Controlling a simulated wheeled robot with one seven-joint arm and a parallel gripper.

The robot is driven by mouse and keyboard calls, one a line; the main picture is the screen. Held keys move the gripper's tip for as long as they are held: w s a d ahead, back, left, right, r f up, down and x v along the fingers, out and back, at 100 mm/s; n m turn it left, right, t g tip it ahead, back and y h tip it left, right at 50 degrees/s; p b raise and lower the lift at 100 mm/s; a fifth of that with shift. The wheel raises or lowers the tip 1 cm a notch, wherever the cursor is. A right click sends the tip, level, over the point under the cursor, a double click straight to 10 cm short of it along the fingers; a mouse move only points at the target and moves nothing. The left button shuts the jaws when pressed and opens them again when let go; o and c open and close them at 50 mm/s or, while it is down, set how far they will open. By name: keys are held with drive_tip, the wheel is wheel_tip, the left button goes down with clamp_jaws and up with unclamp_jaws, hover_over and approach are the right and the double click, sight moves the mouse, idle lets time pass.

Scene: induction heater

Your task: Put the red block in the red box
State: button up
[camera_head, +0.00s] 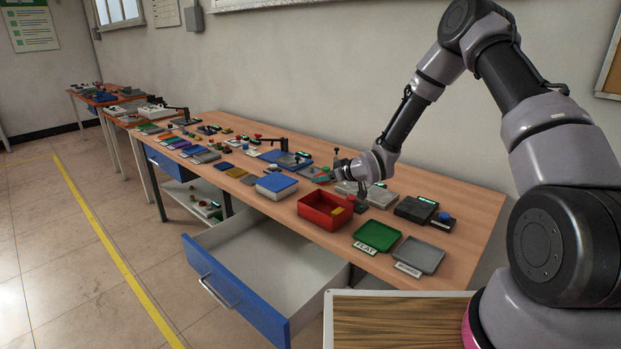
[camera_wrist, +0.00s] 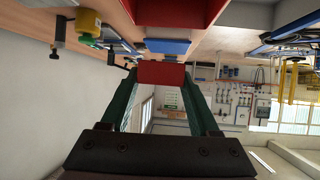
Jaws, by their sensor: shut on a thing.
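The red block (camera_wrist: 161,73) sits between the fingertips of my gripper (camera_wrist: 160,76) in the wrist view, and the fingers are shut on it. The red box (camera_head: 312,218) is an open-topped tray on the wooden table in the head view. A small yellow piece (camera_head: 337,211) lies inside it. In the wrist view, part of the red box (camera_wrist: 172,12) shows at the top edge, apart from the block.
Dark and grey units (camera_head: 415,209) stand to the right. A blue-fronted drawer (camera_head: 238,295) hangs open below the table.

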drive_tip(key=shift+n+g+y, duration=0.5)
drive_tip(key=shift+n, duration=0.2)
drive_tip(key=shift+s+a+f, duration=0.1)
drive_tip(key=shift+a+f, duration=0.55)
drive_tip(key=shift+f, duration=0.5)
drive_tip(key=shift+s+a+f, duration=0.1)
drive_tip(key=shift+a+f, duration=0.55)
drive_tip(key=shift+f, duration=0.45)
drive_tip(key=shift+a+f, duration=0.65)
drive_tip(key=shift+f, duration=0.5)
drive_tip(key=o, duration=1.5)
drive_tip(key=shift+c, duration=0.2)
drive_tip(key=v, duration=1.1)
